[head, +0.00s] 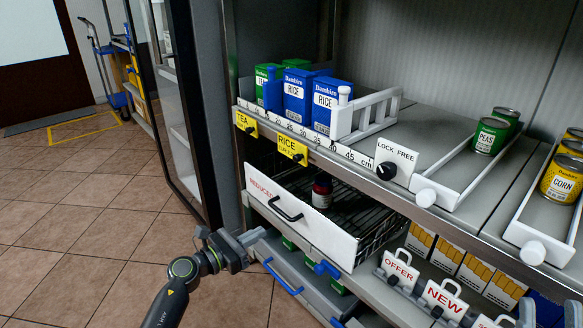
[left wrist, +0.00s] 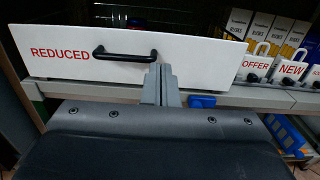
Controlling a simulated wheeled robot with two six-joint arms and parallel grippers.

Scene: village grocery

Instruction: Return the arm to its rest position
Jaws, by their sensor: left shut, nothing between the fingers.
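My left arm (head: 178,290) reaches in from the bottom of the head view. Its gripper (head: 254,238) is shut and empty, in front of and below the white REDUCED drawer front (head: 304,217). In the left wrist view the shut fingers (left wrist: 160,84) point at the same drawer front (left wrist: 60,53), just below its black handle (left wrist: 124,53). I cannot tell whether they touch it. The drawer stands pulled out, and a dark jar with a white label (head: 321,191) is inside its wire basket. My right gripper is not in view.
Above, the shelf holds blue rice boxes (head: 298,96), green pea cans (head: 491,134) and yellow corn cans (head: 562,178). OFFER (head: 398,270) and NEW (head: 444,299) signs stand at the lower right. A glass door (head: 172,110) is behind left. The tiled floor (head: 85,210) at left is clear.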

